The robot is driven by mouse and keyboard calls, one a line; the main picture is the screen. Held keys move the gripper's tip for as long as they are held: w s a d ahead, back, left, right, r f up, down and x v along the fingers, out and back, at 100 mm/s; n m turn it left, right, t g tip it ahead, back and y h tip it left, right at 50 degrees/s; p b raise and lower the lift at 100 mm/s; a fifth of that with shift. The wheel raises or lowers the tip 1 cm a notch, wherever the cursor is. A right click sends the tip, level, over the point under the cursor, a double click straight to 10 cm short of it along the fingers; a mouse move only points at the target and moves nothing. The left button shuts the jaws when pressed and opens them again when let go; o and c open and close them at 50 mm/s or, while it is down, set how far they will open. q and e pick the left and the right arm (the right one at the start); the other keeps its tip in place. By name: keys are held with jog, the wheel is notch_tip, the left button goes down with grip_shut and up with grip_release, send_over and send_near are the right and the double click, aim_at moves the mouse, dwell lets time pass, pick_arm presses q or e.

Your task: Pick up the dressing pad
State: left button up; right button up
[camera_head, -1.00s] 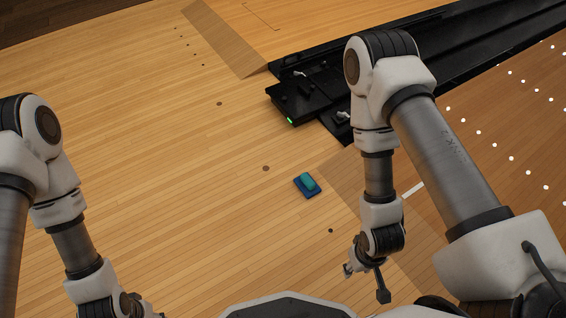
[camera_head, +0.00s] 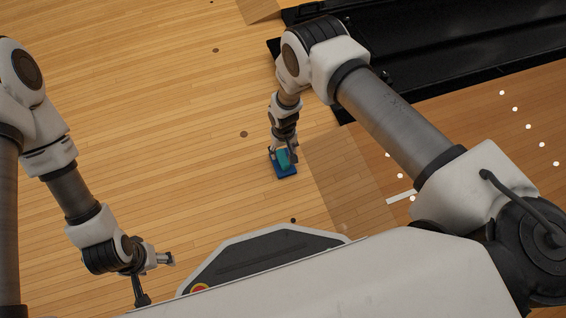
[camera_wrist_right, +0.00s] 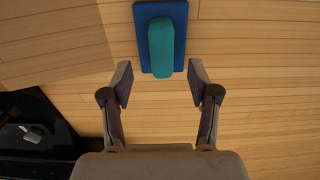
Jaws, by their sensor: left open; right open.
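The dressing pad (camera_head: 285,169) lies on the wooden floor, a blue flat base with a teal rounded block on top. In the right wrist view the pad (camera_wrist_right: 161,45) is at the top middle, just beyond the fingertips. My right gripper (camera_head: 285,152) is over the pad in the head view and partly hides it. In the wrist view the right gripper (camera_wrist_right: 158,82) has its two fingers apart with nothing between them, in line with the pad. My left gripper (camera_head: 170,259) is at the lower left, open and empty, well away from the pad.
A black channel (camera_head: 420,60) runs along the upper right, and its dark edge (camera_wrist_right: 40,130) shows at the lower left of the wrist view. A darker floor with white dots (camera_head: 515,109) lies right. The floor left of the pad is clear.

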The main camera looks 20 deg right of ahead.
aim_at(283, 157)
notch_tip(283, 157, down, 5)
jog(key=b, duration=0.3)
jog(key=shift+a+f, duration=0.15)
jog(key=shift+f, duration=0.05)
jog(key=shift+r, duration=0.2)
grip_shut()
notch_tip(283, 157, up, 10)
jog(key=p, duration=0.5)
jog(key=shift+p, duration=0.4)
